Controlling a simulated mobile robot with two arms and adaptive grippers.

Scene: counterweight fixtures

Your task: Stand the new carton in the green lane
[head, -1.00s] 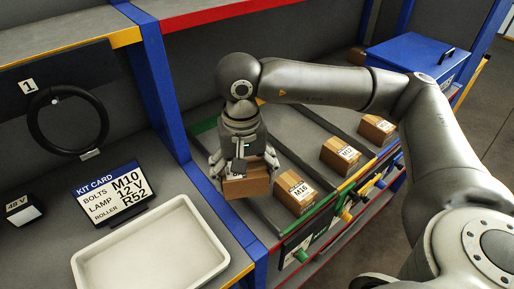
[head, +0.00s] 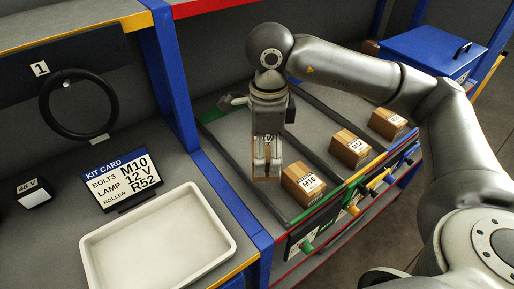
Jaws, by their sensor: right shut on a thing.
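My right gripper (head: 267,168) is shut on a brown carton (head: 267,180) and holds it over the green lane. Most of this carton is hidden behind the fingers, and I cannot tell whether it touches the lane floor. The green lane (head: 283,205) has a green strip along its front edge and dark dividers at its sides. A carton marked M16 (head: 303,182) stands near the lane's front, just right of my gripper. Whether the two cartons touch is not clear. My left gripper is not in view.
Cartons marked M12 (head: 350,149) and another (head: 387,123) stand in the lanes to the right. A blue upright (head: 176,90) rises to the left. A white tray (head: 225,228), a kit card (head: 118,182) and a black ring (head: 78,104) are left of it. A blue box (head: 425,54) stands back right.

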